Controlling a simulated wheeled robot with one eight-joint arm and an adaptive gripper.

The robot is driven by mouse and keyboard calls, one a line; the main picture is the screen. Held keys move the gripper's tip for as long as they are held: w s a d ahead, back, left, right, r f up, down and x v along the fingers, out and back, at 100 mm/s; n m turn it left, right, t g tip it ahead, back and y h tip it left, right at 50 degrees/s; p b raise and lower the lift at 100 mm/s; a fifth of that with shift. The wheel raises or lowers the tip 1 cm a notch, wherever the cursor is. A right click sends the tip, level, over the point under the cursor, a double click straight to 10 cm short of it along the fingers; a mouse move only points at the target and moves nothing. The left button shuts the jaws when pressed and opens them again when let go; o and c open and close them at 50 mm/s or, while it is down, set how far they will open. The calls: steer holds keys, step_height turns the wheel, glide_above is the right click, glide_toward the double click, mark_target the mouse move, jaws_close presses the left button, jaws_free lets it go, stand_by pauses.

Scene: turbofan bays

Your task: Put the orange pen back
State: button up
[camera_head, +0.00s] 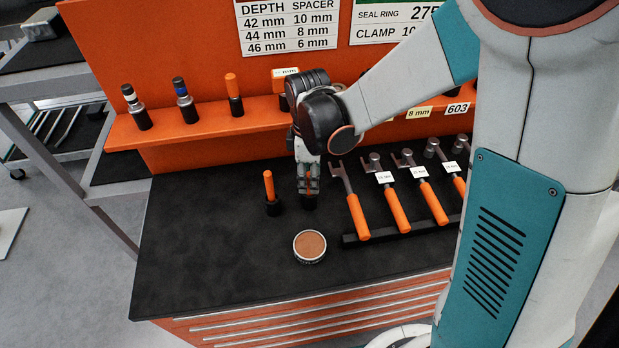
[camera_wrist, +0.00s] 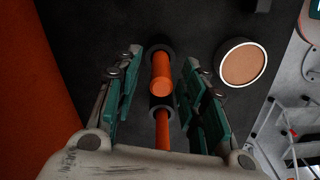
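Two orange pens with black bases stand upright on the dark worktop. One orange pen (camera_head: 269,186) stands left of my gripper in the head view, and appears to be the lower one in the wrist view (camera_wrist: 163,135). The other orange pen (camera_wrist: 161,75) shows between my fingers in the wrist view. In the head view its orange part is mostly hidden, with its black base (camera_head: 308,203) below the fingertips. My gripper (camera_head: 308,188) points down over it. Its fingers (camera_wrist: 163,88) are open, with gaps on both sides of that pen.
An orange shelf (camera_head: 200,128) behind holds a white-banded tool (camera_head: 136,106), a blue-banded tool (camera_head: 185,100) and an orange-handled tool (camera_head: 233,94). A round tan-topped tin (camera_head: 310,246) stands in front. Several orange-handled wrenches (camera_head: 395,208) lie on a rack at right. The worktop's left is clear.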

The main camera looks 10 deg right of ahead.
step_height(320, 180, up, 11)
steer(key=shift+s+f, duration=0.1)
stand_by(0.3)
steer(key=shift+s, duration=0.1)
steer(key=s+d+f+m+t+b, duration=0.1)
steer(key=s+d+m+t+b, duration=0.6)
steer(key=s+d+m, duration=0.3)
steer(key=shift+s+d+f+m, duration=0.15)
steer(key=shift+s+f+m, duration=0.1)
steer(key=shift+s+m, duration=2)
steer(key=shift+w+m, duration=0.25)
steer(key=shift+w, duration=0.05)
